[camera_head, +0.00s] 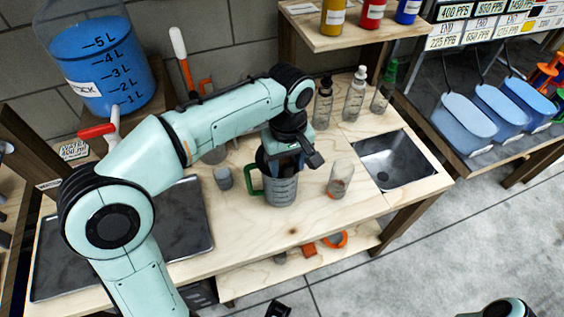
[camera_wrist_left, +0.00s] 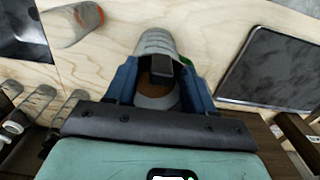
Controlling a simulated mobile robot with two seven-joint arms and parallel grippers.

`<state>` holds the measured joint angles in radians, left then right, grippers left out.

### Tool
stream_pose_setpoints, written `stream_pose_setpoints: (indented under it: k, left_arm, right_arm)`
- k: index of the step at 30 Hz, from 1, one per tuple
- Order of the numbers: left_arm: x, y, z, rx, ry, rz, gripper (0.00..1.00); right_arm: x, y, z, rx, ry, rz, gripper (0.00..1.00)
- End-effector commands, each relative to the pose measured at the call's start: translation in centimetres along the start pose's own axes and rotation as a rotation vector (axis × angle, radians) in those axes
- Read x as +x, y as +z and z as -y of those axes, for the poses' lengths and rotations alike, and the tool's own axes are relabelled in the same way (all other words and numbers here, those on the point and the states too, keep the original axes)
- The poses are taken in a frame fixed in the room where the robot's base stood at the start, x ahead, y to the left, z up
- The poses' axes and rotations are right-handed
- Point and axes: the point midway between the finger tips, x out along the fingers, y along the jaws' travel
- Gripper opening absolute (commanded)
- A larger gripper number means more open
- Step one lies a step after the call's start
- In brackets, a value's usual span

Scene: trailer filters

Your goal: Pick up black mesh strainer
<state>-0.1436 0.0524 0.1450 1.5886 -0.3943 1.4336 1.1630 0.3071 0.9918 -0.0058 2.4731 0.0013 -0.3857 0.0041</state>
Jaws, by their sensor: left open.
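A clear grey measuring jug (camera_head: 281,190) with a green handle stands on the wooden workbench. It also shows in the wrist view (camera_wrist_left: 154,42), between my fingers. A dark piece (camera_wrist_left: 160,68), which may be the handle of the black mesh strainer, lies over the jug's mouth, with a brownish inside below it. In the head view my gripper hides most of the jug's top, so the strainer cannot be made out clearly. My left gripper (camera_head: 290,163) points down over the jug. Its blue fingers (camera_wrist_left: 160,88) are open, one on each side of the mouth; contact cannot be told.
A clear beaker (camera_head: 341,181) stands right of the jug and a small grey cup (camera_head: 223,177) left of it. Several bottles (camera_head: 354,95) stand behind. A sink (camera_head: 395,160) is at the right, a dark tray (camera_head: 190,225) at the left. The bench front is clear.

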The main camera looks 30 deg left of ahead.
Motion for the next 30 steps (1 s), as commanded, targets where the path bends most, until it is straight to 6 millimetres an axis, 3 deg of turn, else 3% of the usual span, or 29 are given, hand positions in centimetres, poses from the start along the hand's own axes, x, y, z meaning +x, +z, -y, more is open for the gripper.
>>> stream_pose_setpoints:
  k: [2,6,7,20,26,30]
  left_arm:
    - [0.0,0.0,0.0,0.0,0.0,0.0,0.5]
    - [0.0,0.0,0.0,0.001,0.0,0.0,0.04]
    - [0.0,0.0,0.0,0.0,0.0,0.0,0.0]
    - [-0.8,0.0,-0.1,0.001,0.002,-0.001,0.0]
    - [-3.8,0.0,-0.1,0.002,0.005,-0.002,0.0]
    - [-7.4,0.0,-0.2,0.002,0.006,-0.003,0.0]
  right_arm:
    - [0.0,0.0,0.0,0.0,0.0,0.0,0.89]
    - [0.0,0.0,0.0,0.0,0.0,0.0,0.89]
    - [0.0,0.0,0.0,0.0,0.0,0.0,0.89]
    - [-0.2,0.0,0.1,0.0,0.0,-0.001,0.89]
    - [-1.0,-0.1,0.4,-0.001,-0.001,-0.003,0.89]
    - [-2.1,-0.2,0.8,-0.003,-0.003,-0.008,0.89]
